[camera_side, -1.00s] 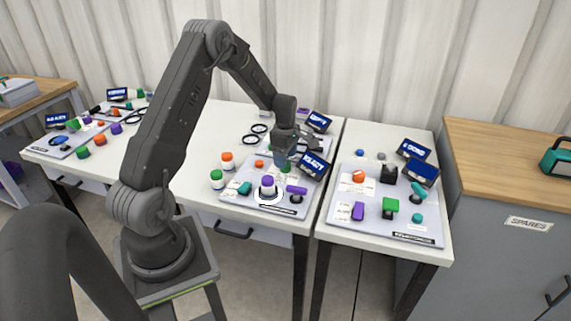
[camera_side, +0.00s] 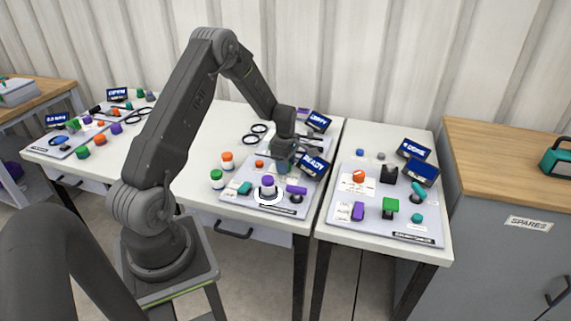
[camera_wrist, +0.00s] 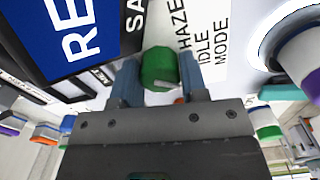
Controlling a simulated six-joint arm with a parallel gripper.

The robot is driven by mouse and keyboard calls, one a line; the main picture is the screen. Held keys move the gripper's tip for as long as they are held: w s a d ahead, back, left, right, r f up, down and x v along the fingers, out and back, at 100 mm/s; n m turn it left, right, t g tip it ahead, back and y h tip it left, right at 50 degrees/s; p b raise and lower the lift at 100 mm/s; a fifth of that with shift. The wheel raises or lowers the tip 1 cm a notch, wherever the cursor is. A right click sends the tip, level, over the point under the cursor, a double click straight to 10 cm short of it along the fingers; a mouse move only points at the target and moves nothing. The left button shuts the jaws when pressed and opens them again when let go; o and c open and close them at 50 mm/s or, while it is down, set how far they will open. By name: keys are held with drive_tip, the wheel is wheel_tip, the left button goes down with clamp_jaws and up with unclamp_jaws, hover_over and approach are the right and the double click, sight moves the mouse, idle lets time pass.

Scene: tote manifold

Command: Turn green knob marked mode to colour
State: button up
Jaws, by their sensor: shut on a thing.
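The green knob (camera_wrist: 158,70) sits between the two blue fingers of my gripper (camera_wrist: 160,82) in the wrist view, with a finger against each side. A pale line shows on its near part. Beside it is a white label (camera_wrist: 208,45) that reads "HAZE", "IDLE" and "MODE". In the side view my gripper (camera_side: 284,164) points down at the back of the middle panel (camera_side: 235,198). The knob is mostly hidden there behind the fingers. A blue screen (camera_side: 314,164) beside it reads "READY".
The middle panel also holds a purple-topped knob on a white ring (camera_side: 268,184), a purple handle (camera_side: 296,190), a teal knob (camera_side: 244,188) and an orange button (camera_side: 259,164). Two lidded jars (camera_side: 217,179) stand to its left. Another panel (camera_side: 400,228) lies to the right.

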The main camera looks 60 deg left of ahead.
drive_tip(key=shift+c, duration=0.9)
drive_tip(key=shift+m, duration=1.5)
drive_tip(key=o, duration=0.9)
drive_tip(key=shift+r, duration=0.1)
wheel_tip(320, 180, up, 14)
drive_tip(key=shift+f, duration=0.15)
